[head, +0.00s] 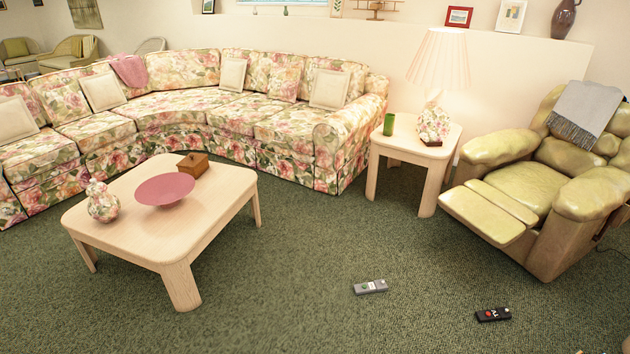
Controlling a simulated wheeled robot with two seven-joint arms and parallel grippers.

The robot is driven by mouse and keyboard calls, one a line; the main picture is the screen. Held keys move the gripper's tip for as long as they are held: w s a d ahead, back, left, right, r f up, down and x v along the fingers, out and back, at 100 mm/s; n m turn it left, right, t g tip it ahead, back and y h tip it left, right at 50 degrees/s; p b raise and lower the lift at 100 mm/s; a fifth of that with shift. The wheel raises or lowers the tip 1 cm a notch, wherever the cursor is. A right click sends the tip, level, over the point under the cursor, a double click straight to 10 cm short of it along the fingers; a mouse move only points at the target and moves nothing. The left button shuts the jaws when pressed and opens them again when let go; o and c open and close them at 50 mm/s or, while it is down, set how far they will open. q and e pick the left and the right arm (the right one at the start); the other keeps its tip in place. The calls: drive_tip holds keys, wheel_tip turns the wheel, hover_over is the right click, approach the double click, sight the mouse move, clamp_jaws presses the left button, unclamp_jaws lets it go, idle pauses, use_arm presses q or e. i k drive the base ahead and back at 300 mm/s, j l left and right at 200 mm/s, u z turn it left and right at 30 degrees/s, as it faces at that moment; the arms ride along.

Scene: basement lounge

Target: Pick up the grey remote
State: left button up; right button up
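The grey remote (371,287) lies flat on the green carpet in the head view, right of the coffee table and below the side table. It has a green mark and light markings on its upper face. A black remote (493,314) with a red button lies on the carpet to its right and nearer to me. Neither of my grippers can be made out in the head view. Only a small pale shape shows at the bottom right edge, too little to identify.
A wooden coffee table (217,210) with a pink bowl (165,189), a floral vase and a wooden box stands at left. A side table (405,135) with a lamp stands behind the remotes. A green recliner (518,190) stands at right. Carpet around the remotes is clear.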

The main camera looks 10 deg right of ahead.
sight(371, 287)
drive_tip(key=i+z, duration=0.15)
drive_tip(key=i, duration=0.3)
drive_tip(key=i+j+z, duration=0.15)
drive_tip(key=i, duration=0.3)
drive_tip(key=i+z, duration=0.15)
drive_tip(key=i, duration=0.3)
drive_tip(key=i+j+z, duration=0.15)
drive_tip(key=i, duration=0.25)
drive_tip(key=i+j+z, duration=0.15)
drive_tip(key=i+j, duration=0.15)
drive_tip(key=i, duration=0.15)
drive_tip(key=i+j+z, duration=0.2)
drive_tip(key=z, duration=0.25)
drive_tip(key=i+j+z, duration=0.3)
drive_tip(key=z, duration=0.15)
drive_tip(key=i+j+z, duration=0.45)
drive_tip(key=j+z, duration=0.45)
drive_tip(key=i+j+z, duration=0.15)
drive_tip(key=j+z, duration=0.3)
